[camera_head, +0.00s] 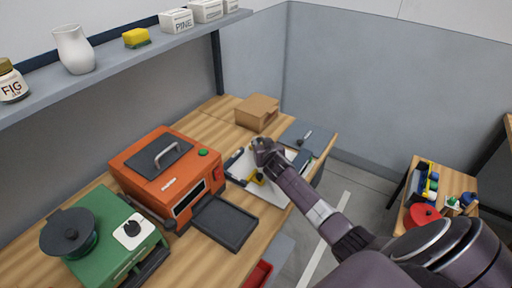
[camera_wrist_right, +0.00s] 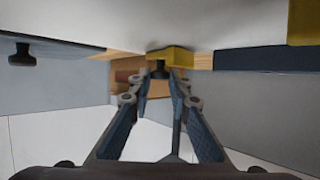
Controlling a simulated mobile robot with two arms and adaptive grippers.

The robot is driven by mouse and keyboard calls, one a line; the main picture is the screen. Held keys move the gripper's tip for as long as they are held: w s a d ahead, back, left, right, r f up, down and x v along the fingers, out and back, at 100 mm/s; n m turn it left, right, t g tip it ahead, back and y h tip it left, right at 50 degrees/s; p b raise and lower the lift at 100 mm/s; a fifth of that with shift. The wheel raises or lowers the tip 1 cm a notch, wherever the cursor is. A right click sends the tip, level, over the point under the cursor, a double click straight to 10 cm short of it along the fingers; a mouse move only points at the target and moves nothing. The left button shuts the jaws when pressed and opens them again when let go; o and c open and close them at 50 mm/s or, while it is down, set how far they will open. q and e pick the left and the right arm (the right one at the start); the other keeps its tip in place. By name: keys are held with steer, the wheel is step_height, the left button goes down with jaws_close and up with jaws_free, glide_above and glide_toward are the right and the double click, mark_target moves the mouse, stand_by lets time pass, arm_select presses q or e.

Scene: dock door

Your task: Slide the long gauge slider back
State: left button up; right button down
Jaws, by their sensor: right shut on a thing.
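A yellow slider (camera_head: 257,179) sits on a white board (camera_head: 272,192) lying on the bench, partly hidden by my right gripper. In the right wrist view the yellow block (camera_wrist_right: 177,55) has a dark knob (camera_wrist_right: 158,69) on it. My right gripper (camera_head: 261,160) reaches in over the board. Its fingertips in the right wrist view (camera_wrist_right: 158,80) are shut on the slider's dark knob. The board's markings are not readable. My left gripper is not in view.
A grey plate with a dark knob (camera_head: 304,139) lies beyond the board. A cardboard box (camera_head: 257,112) stands behind. An orange machine (camera_head: 163,178) with a dark tray (camera_head: 224,222) stands to the left. A side table (camera_head: 399,213) is at right, across clear floor.

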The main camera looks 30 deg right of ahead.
steer(key=c, duration=2.1)
jaws_free()
steer(key=shift+d+r, duration=0.2)
steer(key=shift+f, duration=0.1)
steer(key=v, duration=1.2)
steer(key=shift+w, duration=0.1)
